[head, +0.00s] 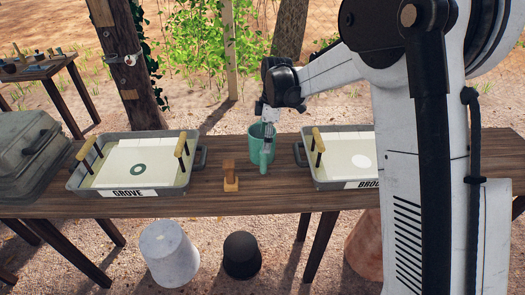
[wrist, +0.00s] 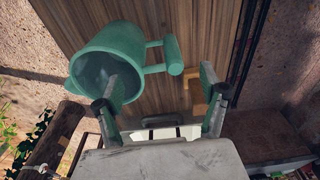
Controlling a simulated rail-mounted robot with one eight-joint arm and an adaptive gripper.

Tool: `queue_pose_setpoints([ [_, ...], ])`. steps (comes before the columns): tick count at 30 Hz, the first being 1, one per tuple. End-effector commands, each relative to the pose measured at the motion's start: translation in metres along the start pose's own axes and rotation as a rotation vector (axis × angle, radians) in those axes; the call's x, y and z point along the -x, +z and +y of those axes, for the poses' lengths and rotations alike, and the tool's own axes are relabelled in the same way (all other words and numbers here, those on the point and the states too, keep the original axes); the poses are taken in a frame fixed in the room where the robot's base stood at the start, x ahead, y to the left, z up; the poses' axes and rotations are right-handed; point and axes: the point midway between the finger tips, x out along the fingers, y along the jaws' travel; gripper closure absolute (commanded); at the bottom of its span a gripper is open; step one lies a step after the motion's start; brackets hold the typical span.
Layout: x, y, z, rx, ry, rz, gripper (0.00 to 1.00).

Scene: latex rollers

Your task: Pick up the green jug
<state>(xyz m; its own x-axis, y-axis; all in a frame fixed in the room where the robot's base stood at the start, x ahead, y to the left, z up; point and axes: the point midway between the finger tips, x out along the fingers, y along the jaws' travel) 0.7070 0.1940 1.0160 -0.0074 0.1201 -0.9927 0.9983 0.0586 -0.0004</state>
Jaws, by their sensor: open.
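The green jug (head: 253,146) stands on the wooden table between two trays in the head view. In the wrist view the green jug (wrist: 112,50) shows its open mouth, with its handle (wrist: 172,54) on the right. My gripper (head: 267,132) is at the jug from above, pointing down. In the wrist view my gripper (wrist: 159,74) is open, with one finger over or inside the jug's mouth and the other to the right of the handle. The near jug wall and handle lie between the fingers. I cannot tell whether either finger touches the jug.
A small wooden block (head: 230,178) is just left of the jug. A grey case (head: 30,150) sits at the far left. Two buckets (head: 168,253) (head: 241,256) stand below the table.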

Motion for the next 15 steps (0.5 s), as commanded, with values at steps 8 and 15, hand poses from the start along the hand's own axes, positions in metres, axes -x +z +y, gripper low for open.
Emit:
queue_pose_setpoints([
  [8, -0.021, -0.001, 0.0, 0.0, 0.0, 0.0, 0.25],
  [15, -0.051, -0.001, -0.001, -0.001, 0.0, 0.0, 0.25],
])
